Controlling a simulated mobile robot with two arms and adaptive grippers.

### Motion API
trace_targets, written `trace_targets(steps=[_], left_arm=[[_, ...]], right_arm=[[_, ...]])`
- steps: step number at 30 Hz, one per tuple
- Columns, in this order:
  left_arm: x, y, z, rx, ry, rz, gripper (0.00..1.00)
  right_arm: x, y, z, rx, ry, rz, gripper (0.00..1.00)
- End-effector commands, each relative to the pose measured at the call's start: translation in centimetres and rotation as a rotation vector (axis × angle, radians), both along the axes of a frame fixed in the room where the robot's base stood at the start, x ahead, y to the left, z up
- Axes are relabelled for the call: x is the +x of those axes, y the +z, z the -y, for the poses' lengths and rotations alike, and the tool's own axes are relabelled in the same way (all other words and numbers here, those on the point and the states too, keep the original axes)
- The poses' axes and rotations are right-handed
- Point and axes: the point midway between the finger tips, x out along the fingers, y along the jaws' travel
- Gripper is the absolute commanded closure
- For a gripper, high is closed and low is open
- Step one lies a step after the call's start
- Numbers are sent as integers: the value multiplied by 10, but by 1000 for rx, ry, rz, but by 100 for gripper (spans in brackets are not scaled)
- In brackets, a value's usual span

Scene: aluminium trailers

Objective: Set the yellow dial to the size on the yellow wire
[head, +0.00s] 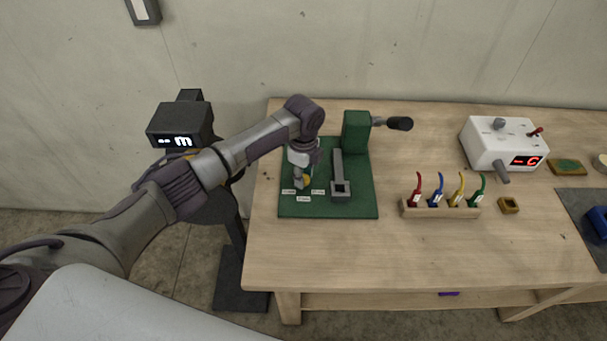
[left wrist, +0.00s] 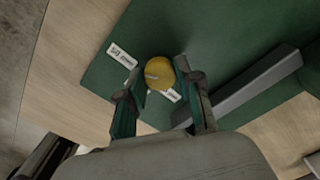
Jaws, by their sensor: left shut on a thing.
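The yellow dial (head: 307,181) sits on the green base plate (head: 360,207) at the left of the bench. In the left wrist view the yellow dial (left wrist: 158,72) shows between my fingers, with a pale pointer mark on it. My left gripper (head: 302,180) reaches down from above and is shut on the dial. White labels (head: 303,198) lie around the dial; their print is too small to read, and one is partly hidden by a finger. The yellow wire (head: 459,184) stands in a wooden rack with a white tag, unreadable here. My right gripper is not in view.
A grey bar tool (head: 340,180) and a green block with a black handle (head: 357,131) stand beside the dial. The wooden rack (head: 413,212) also holds red, blue and green wires. A white box (head: 494,155) with a red display stands farther right. The front of the bench is clear.

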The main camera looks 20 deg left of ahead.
Motion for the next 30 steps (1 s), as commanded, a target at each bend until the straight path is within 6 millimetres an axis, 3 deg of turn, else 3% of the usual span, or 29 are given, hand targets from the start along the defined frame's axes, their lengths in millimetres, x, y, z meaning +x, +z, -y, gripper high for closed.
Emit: trace_targets(steps=[1,2,6,18,30], left_arm=[[1,2,1,-2,-1,5,100],[1,2,1,-2,-1,5,64],[1,1,1,-1,0,3,41],[1,7,0,-1,1,3,40],[2,86,0,-1,-1,6,40]], right_arm=[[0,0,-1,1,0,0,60],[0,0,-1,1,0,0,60],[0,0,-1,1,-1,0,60],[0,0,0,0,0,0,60],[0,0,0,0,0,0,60]])
